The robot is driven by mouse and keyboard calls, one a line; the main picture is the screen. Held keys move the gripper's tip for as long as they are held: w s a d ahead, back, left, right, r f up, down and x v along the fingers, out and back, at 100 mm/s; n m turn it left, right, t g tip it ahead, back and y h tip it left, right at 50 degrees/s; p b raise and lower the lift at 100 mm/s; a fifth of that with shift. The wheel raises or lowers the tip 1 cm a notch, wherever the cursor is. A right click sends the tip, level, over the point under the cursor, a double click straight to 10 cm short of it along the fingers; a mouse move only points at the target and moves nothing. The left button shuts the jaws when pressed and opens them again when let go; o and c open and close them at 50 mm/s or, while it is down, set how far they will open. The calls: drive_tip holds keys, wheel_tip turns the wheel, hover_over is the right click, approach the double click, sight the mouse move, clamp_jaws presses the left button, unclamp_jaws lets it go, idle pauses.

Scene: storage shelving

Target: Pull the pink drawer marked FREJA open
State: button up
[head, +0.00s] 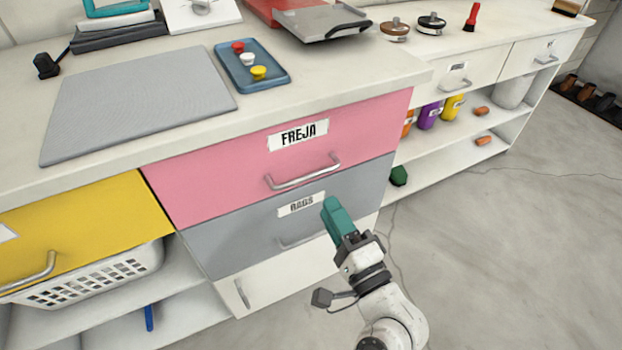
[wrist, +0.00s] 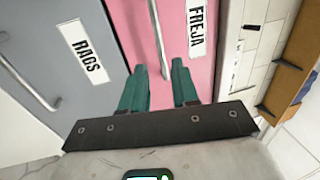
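The pink drawer (head: 225,165) has a white FREJA label (head: 298,135) and a silver bar handle (head: 303,174). Its front looks flush with the grey drawer below, so it stands shut. My gripper (head: 333,205) has teal fingers and is in front of the grey drawer in the head view, below and right of the pink drawer's handle. In the wrist view my gripper (wrist: 160,70) is open, its fingers apart with nothing held. There the pink drawer's handle (wrist: 157,35) lines up with the gap between the fingertips; I cannot tell the remaining distance.
The grey RAGS drawer (head: 225,248) is directly below. A yellow drawer (head: 85,232) is at left over a white basket (head: 90,280). The countertop (head: 350,95) holds a grey mat (head: 140,100) and a blue tray (head: 252,68). The floor (head: 520,240) at right is clear.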

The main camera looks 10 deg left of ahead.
sight(311, 174)
drive_tip(key=p+x, duration=0.1)
drive_tip(key=x, duration=0.8)
clamp_jaws()
idle(0.4)
